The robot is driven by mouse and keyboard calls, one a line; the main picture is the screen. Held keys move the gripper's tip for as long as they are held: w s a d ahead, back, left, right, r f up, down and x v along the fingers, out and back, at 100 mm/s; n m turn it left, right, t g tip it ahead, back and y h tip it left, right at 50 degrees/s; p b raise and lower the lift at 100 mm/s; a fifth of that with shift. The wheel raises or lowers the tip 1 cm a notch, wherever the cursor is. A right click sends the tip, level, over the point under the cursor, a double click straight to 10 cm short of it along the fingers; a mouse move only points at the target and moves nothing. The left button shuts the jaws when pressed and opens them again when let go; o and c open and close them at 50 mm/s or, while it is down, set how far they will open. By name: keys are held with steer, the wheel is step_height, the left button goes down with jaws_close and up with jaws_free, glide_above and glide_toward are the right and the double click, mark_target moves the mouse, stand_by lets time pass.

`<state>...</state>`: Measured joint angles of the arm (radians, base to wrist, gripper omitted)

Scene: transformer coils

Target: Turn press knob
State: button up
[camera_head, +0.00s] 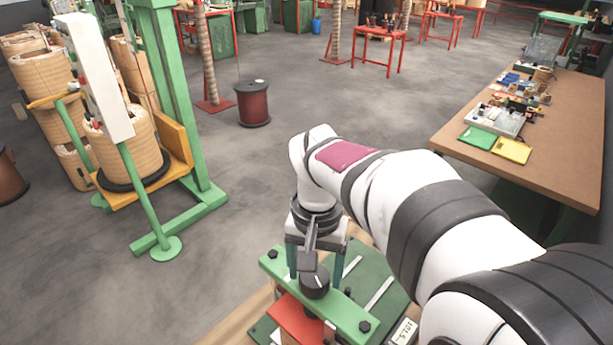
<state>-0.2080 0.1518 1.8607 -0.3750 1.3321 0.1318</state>
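The press (347,317) at the bottom centre has a light green crossbar with dark bolts. Its round black knob (315,285) has a white mark and sits at the middle of the crossbar. My gripper (314,272) points down just above and behind the knob. A dark grey bracket on my wrist covers part of the gap and the knob's upper edge. I cannot tell whether the fingers touch anything.
A red block (297,318) lies under the crossbar, on a dark green base with pale strips. A brown workbench (560,135) with tools and folders stands at right. A green coil stand (170,100) stands at left. My arm hides the lower right.

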mark_target(315, 275)
steer(key=c, duration=1)
steer(key=n, duration=0.3)
steer(key=o, duration=1.4)
step_height(315, 275, up, 16)
steer(key=shift+f, duration=0.1)
steer(key=shift+s, duration=0.1)
